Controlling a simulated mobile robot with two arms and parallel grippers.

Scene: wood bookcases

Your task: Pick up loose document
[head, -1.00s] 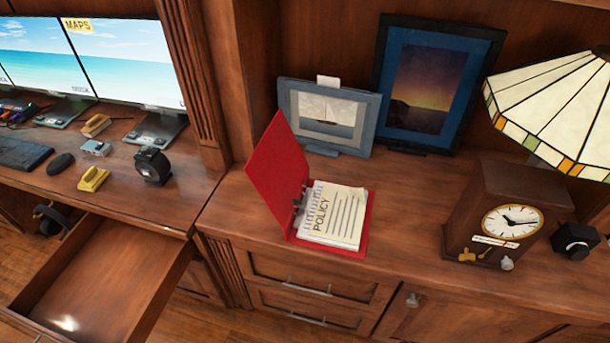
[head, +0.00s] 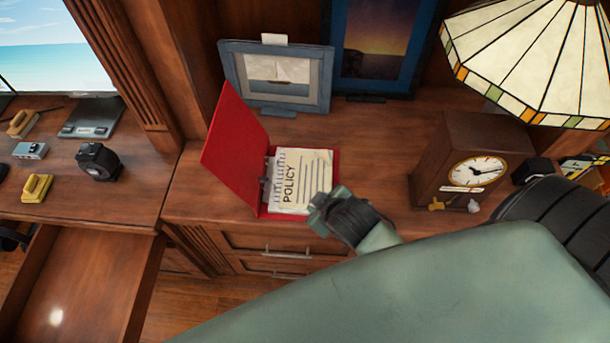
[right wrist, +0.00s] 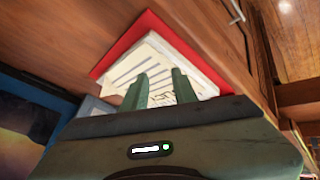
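The document (head: 300,180), white spiral-edged pages headed "POLICY", lies in an open red binder (head: 235,140) on the wood cabinet top. The binder's cover stands tilted up on the left. My right gripper (head: 328,205) reaches in from the right, by the document's lower right corner. In the right wrist view the two green fingers of the right gripper (right wrist: 158,88) are apart, with the document (right wrist: 150,62) in front of them. I cannot tell whether they touch it. My left gripper is not in view.
A framed sailboat picture (head: 278,80) and a larger blue-framed picture (head: 385,45) stand behind the binder. A wooden clock (head: 470,160) and a stained-glass lamp (head: 535,60) are on the right. An open drawer (head: 85,280) juts out at lower left. Cabinet top between binder and clock is clear.

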